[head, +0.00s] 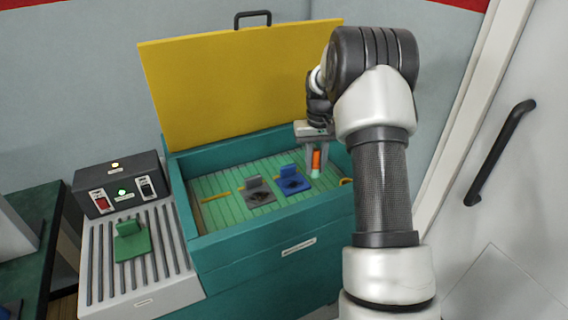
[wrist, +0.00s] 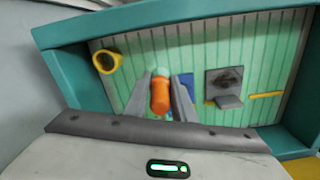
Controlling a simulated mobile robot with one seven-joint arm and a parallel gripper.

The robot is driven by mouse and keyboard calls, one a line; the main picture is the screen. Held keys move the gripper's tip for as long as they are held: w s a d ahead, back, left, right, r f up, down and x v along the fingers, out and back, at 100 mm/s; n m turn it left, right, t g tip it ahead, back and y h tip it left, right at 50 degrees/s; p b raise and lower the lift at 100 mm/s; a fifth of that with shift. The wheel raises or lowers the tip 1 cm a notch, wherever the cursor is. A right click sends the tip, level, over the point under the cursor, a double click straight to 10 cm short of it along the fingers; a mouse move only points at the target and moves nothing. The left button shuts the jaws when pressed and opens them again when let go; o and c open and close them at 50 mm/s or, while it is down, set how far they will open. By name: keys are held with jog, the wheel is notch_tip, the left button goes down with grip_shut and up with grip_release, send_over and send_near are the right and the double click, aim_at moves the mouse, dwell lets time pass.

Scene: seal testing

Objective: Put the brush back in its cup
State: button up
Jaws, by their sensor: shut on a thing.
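The brush (head: 316,159) has an orange handle and a pale green end that points down into the teal tank. My gripper (head: 317,166) is shut on the brush and holds it over the right part of the tank. In the wrist view the orange handle (wrist: 160,97) sits between the two grey fingers (wrist: 162,84). A yellow round holder (wrist: 107,61), which looks like the cup, is at the tank's end, apart from the brush. In the head view only a bit of this yellow holder (head: 346,182) shows beside my arm.
The teal tank (head: 260,235) has an upright yellow lid (head: 240,70). Inside are a blue block (head: 291,184), a grey block (head: 258,194) and yellow strips. A ribbed bench (head: 160,270) with a green block (head: 131,241) and a switch box (head: 118,180) stand at left.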

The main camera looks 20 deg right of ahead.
jog(key=shift+s+d+f+p, duration=0.15)
jog(key=shift+d+f, duration=0.65)
jog(key=shift+d, duration=1.2)
jog(key=shift+s+d+f+p, duration=0.15)
jog(key=shift+d+f, duration=0.7)
jog(key=shift+d, duration=1.15)
jog(key=shift+d+f+p, duration=0.2)
jog(key=shift+d+f, duration=0.6)
jog(key=shift+d, duration=1.2)
jog(key=shift+f, duration=0.1)
jog(key=shift+f+b, duration=0.6)
jog(key=shift+f, duration=0.2)
jog(key=o, duration=1.1)
jog(key=shift+o, duration=0.2)
